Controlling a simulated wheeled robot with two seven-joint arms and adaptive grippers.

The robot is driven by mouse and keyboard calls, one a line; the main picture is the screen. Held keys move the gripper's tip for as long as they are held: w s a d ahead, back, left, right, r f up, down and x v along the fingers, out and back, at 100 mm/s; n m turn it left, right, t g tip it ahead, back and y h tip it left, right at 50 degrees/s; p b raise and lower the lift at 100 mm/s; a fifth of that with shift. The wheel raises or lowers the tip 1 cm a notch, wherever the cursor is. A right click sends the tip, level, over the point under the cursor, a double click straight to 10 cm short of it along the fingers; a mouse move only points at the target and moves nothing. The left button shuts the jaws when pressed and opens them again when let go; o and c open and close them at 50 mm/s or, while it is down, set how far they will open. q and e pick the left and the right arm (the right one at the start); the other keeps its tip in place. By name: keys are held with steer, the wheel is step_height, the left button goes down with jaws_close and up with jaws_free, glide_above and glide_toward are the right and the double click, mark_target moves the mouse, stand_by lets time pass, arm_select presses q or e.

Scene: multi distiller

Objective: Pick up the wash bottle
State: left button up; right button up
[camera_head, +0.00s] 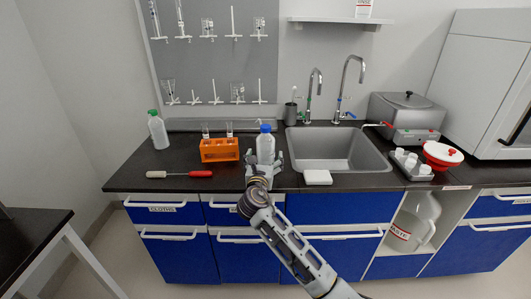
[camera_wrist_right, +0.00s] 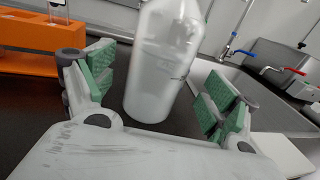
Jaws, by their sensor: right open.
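A white translucent bottle with a blue cap (camera_head: 265,146) stands upright on the dark counter, left of the sink. It looks like a wash bottle; its body fills the middle of the right wrist view (camera_wrist_right: 163,65), where its top is cut off. My right gripper (camera_head: 265,161) is open, with one finger on each side of this bottle. In the wrist view, gaps show between the green finger pads and the bottle. A second white bottle with a green cap (camera_head: 158,132) stands at the counter's left end. My left gripper is in neither view.
An orange rack (camera_head: 219,150) with tubes stands just left of the blue-capped bottle. A red-handled tool (camera_head: 200,174) lies in front of the rack. The sink (camera_head: 342,149) and a white block (camera_head: 318,177) are to the right. Bare counter lies around the green-capped bottle.

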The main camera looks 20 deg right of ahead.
steer(key=x, duration=0.3)
steer(key=shift+w+a+b, duration=0.1)
steer(key=shift+w+b, duration=0.05)
steer(key=shift+b, duration=0.15)
steer(key=shift+w+r, duration=0.1)
steer(key=shift+w, duration=0.05)
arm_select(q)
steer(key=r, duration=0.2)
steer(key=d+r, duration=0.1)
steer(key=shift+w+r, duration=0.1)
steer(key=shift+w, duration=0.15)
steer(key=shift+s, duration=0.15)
arm_select(e)
steer(key=shift+c, duration=0.2)
steer(key=shift+c, duration=1.3)
steer(key=c, duration=0.5)
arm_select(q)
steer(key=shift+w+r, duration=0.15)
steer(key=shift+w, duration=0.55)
arm_select(e)
steer(key=shift+c, duration=0.3)
